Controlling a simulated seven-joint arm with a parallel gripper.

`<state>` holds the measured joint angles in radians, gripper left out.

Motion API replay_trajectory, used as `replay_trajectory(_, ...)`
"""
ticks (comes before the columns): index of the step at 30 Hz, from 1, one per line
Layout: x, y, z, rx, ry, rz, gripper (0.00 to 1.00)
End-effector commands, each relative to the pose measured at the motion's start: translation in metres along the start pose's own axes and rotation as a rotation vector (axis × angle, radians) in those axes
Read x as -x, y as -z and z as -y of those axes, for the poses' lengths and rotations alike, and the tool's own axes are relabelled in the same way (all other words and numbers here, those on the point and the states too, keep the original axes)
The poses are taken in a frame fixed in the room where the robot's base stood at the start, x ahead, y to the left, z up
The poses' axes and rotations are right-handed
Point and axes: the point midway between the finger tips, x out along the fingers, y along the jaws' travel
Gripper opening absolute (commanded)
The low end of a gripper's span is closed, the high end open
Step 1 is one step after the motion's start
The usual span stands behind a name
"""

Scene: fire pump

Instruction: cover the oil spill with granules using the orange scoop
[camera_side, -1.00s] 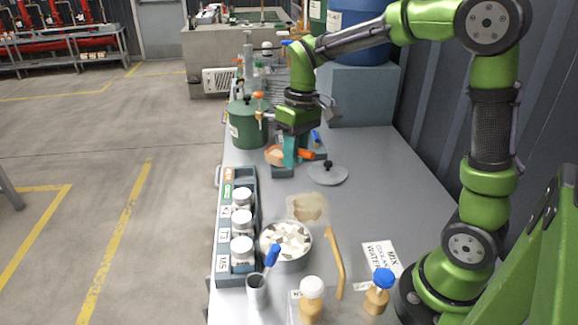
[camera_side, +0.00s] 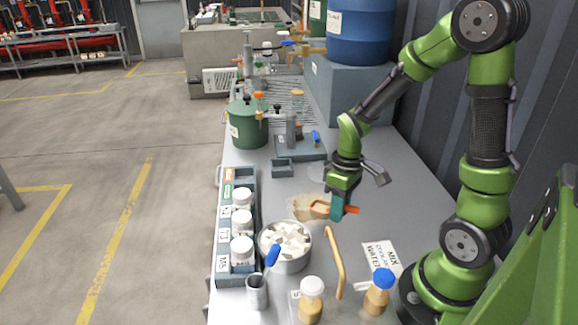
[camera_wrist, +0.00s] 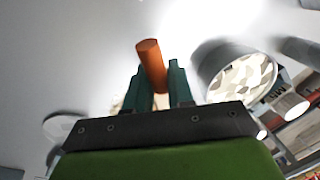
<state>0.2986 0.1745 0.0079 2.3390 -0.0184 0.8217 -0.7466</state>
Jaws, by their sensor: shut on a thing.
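The oil spill (camera_side: 299,203) is a tan patch on the grey bench in the side view. My gripper (camera_side: 338,207) is shut on the orange scoop (camera_side: 352,209), just right of the spill and low over the bench. The scoop's bowl points left, over or beside the spill's right part; I cannot tell its exact height or what is in it. In the wrist view the scoop's orange handle (camera_wrist: 152,62) stands between the dark teal fingers of my gripper (camera_wrist: 160,85); the bowl is hidden there. I cannot clearly make out loose granules.
A metal pot (camera_side: 285,255) of pale chunks stands in front of the spill. A rack (camera_side: 222,250) with white-lidded jars is at left. A tan curved stick (camera_side: 335,262) and bottles are near the front. A small grey tray (camera_side: 282,168) and green drum (camera_side: 248,125) stand behind.

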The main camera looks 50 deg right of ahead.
Motion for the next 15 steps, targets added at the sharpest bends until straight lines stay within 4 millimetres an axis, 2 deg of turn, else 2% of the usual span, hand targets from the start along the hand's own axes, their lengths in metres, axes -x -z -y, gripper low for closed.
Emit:
replay_trajectory(12,-0.039,0.000,-0.005,-0.001,0.002,0.004,0.00)
replay_trajectory(15,-0.039,0.007,-0.013,-0.002,0.000,-0.001,0.00)
